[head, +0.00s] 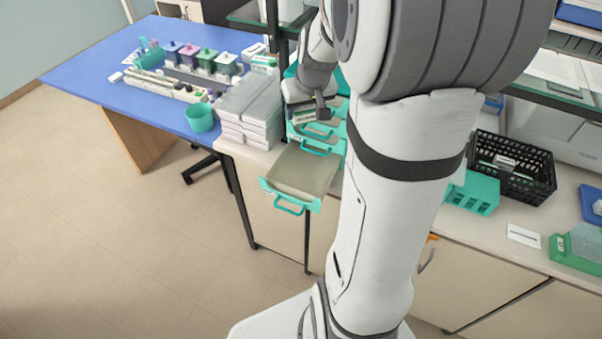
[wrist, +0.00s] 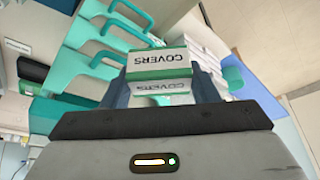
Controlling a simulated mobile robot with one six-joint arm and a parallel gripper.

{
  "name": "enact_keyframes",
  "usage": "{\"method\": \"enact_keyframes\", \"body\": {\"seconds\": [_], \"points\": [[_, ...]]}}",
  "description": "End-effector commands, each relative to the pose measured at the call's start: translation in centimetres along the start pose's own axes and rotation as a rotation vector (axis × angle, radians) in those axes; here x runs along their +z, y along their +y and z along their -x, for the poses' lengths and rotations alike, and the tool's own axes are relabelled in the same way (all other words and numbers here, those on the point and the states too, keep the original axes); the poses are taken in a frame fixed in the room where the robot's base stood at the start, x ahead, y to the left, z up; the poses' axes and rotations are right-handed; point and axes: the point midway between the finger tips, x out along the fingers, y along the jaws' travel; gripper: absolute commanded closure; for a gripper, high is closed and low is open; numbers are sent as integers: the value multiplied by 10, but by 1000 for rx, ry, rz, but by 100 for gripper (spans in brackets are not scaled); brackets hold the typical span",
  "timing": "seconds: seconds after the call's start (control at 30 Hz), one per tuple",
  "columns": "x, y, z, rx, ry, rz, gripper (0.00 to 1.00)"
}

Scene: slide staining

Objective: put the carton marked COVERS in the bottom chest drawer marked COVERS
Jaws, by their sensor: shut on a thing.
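The carton marked COVERS (wrist: 158,61) is white and green and sits between my gripper's fingers in the wrist view; its lettering appears upside down. My gripper (head: 312,112) is shut on the carton and holds it above the teal chest, near the drawer fronts. The bottom chest drawer (head: 304,172) is pulled out toward the front, with a teal front and handle, and its visible floor looks empty. Its label is too small to read. The closed drawers (head: 318,150) above it have teal handles, which also show in the wrist view (wrist: 97,52). My arm hides part of the chest.
Stacked white boxes (head: 250,110) stand just left of the chest. A teal cup (head: 200,117) and staining jars (head: 205,60) are on the blue bench. A black basket (head: 512,168) and a teal rack (head: 473,193) stand on the right counter. Floor at left is clear.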

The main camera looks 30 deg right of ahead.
Motion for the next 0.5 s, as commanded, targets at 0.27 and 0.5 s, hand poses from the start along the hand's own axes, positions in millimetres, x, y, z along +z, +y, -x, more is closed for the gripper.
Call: {"method": "enact_keyframes", "body": {"seconds": [0.27,0.5], "points": [[32,0,-78,-1,-3,0,68],[56,-1,-134,-1,-3,0,68]]}}
